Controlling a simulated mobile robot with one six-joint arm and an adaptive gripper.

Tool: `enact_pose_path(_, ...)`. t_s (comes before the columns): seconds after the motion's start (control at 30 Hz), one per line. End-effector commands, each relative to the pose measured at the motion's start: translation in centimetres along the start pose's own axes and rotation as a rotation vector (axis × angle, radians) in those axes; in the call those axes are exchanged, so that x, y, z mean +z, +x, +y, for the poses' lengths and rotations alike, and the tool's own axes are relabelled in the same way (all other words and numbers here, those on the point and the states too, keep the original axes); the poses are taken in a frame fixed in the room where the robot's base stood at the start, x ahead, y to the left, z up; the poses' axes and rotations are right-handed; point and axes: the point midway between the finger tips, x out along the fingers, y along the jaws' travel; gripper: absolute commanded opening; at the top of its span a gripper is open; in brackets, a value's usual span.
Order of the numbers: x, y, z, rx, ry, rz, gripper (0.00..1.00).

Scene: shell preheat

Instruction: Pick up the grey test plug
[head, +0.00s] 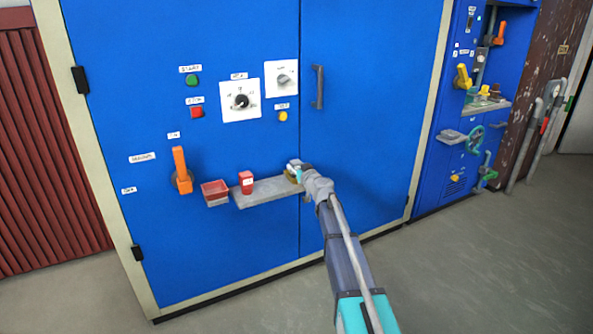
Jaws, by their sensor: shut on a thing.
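My gripper (298,170) is at the right end of a small grey shelf on the front of a blue cabinet. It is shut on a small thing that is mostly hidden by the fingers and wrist. A pale grey bit, which looks like the grey test plug (292,163), shows at the fingers. A small yellowish patch (291,177) shows just below, close to the shelf. I cannot tell whether the held thing touches the shelf.
The grey shelf (268,193) also bears a red block-like item (246,182). A door handle (317,87) stands out above. The floor at right is clear.

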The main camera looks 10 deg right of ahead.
Motion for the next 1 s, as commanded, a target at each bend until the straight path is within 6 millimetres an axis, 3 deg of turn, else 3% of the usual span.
enact_pose_path(0.03,0.0,0.0,0.0,0.000,0.000,0.000,0.24)
enact_pose_path(0.17,0.0,0.0,0.0,0.000,0.000,0.000,0.00)
enact_pose_path(0.67,-0.7,0.0,0.0,0.000,0.000,0.000,0.00)
enact_pose_path(1.0,-3.4,0.0,0.1,0.001,0.000,0.000,0.00)
